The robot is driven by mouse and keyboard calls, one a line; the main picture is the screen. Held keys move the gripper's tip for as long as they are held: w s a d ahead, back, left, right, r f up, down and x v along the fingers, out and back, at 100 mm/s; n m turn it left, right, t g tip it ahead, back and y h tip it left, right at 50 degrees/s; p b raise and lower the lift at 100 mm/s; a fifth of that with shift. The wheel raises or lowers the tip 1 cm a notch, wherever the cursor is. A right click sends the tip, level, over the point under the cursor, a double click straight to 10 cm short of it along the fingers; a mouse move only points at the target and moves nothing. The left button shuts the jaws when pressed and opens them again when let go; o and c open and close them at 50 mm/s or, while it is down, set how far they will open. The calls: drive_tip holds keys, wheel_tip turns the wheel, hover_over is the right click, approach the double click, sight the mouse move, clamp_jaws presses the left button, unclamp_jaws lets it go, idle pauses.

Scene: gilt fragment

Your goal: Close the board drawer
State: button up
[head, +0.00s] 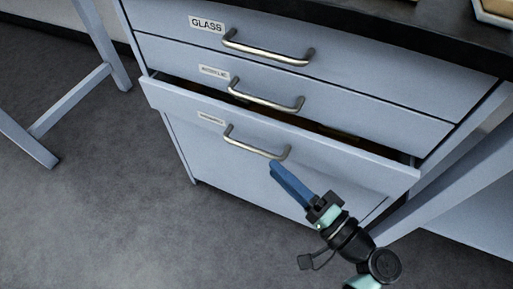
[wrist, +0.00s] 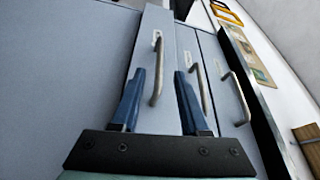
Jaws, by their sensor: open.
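The lowest drawer (head: 330,165), pale blue-grey, stands partly pulled out, with a dark gap along its top. Its label is too small to read, so I cannot confirm it as the board drawer. Its curved metal handle (head: 255,148) shows at the front. My gripper (head: 274,168) has blue fingers and is close to the handle's right end in the head view. In the wrist view my gripper (wrist: 160,73) has its fingers apart, and the handle (wrist: 157,85) appears between them. I cannot tell whether they touch it.
Above are two shut drawers, the middle drawer (head: 300,88) and the top drawer labelled GLASS (head: 350,60). A dark worktop (head: 420,22) lies over them. Metal table legs (head: 105,45) stand at left. The grey floor (head: 110,210) is clear at left.

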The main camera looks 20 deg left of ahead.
sight(255, 149)
drive_tip(key=b+x, duration=0.2)
drive_tip(key=x, duration=0.6)
drive_tip(key=shift+c, duration=0.3)
clamp_jaws()
drive_tip(key=shift+d, duration=0.1)
drive_tip(key=shift+w+f, duration=0.1)
drive_tip(key=shift+w, duration=0.05)
idle(0.7)
